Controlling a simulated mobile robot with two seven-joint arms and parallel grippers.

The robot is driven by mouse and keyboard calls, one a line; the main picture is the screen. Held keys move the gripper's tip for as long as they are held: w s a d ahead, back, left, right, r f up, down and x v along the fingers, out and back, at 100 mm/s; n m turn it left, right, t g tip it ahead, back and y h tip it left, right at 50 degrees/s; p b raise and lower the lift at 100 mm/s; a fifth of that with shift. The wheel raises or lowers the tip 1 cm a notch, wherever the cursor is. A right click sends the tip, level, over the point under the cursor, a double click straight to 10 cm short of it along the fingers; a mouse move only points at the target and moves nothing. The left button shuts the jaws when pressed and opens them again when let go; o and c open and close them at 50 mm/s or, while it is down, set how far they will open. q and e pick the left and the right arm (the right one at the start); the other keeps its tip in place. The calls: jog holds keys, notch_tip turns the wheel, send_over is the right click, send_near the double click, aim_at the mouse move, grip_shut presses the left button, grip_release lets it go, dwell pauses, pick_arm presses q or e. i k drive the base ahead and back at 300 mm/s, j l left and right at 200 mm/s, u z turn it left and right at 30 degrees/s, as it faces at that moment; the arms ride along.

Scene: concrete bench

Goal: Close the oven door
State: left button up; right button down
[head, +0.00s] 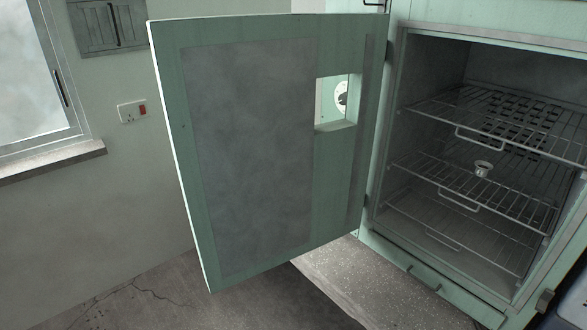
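The oven door (250,150) is pale green with a grey inner panel and a small square opening. It stands wide open, swung out to the left on hinges at the left side of the oven. The oven (392,170) is on the right, with its dark cavity open to view. Inside are wire racks (450,200) at several heights. A dial shows through the door's opening. Neither of my grippers is in view.
A window (30,70) with a sill (50,160) and a wall socket (132,111) are on the left wall. A grey vent panel (108,26) hangs above. The cracked concrete floor (130,295) at the lower left is clear. A dark object shows at the lower right edge.

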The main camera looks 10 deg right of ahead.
aim_at(264, 186)
jog(key=i+j+z, duration=0.4)
jog(key=j, duration=0.15)
jog(key=i+j+z, duration=0.4)
jog(key=j, duration=0.25)
jog(key=j+z, duration=0.2)
jog(key=i+j+z, duration=0.2)
jog(key=j, duration=0.3)
jog(key=j+z, duration=0.45)
jog(key=j, duration=0.2)
jog(key=j+z, duration=0.45)
jog(key=j, duration=0.25)
jog(key=k+j+z, duration=0.1)
jog(key=j+z, duration=0.35)
jog(key=j, duration=0.2)
